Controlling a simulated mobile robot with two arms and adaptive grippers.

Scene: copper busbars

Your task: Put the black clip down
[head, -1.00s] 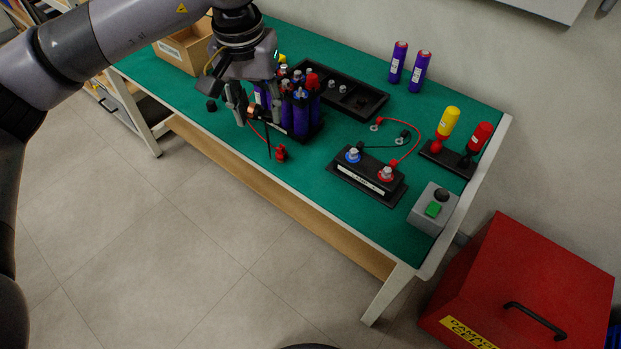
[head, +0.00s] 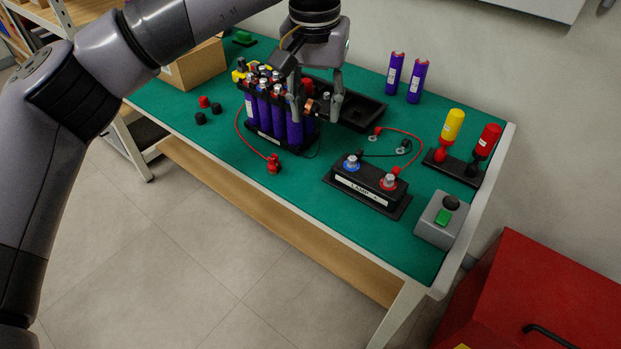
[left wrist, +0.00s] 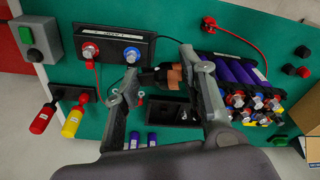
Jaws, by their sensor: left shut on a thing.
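My left gripper (head: 316,112) is shut on the black clip, beside the right end of the battery pack and over the edge of the black tray. The black clip (left wrist: 174,76) shows as a dark body with copper parts between the fingers in the left wrist view; fingers hide part of it. In the head view its copper part (head: 308,107) shows between the fingers. A thin black lead hangs by the pack's right end. The battery pack (head: 268,112) has several purple cells with metal studs on top. Whether the clip touches anything below is unclear. My right gripper is not in view.
A red clip (head: 273,163) lies on the green mat, on a red lead. Black caps (head: 200,118) and a red cap (head: 204,101) lie left of the pack. The lamp box (head: 366,184), two purple cells (head: 394,73), screwdrivers (head: 453,124) and button box (head: 439,220) stand rightward.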

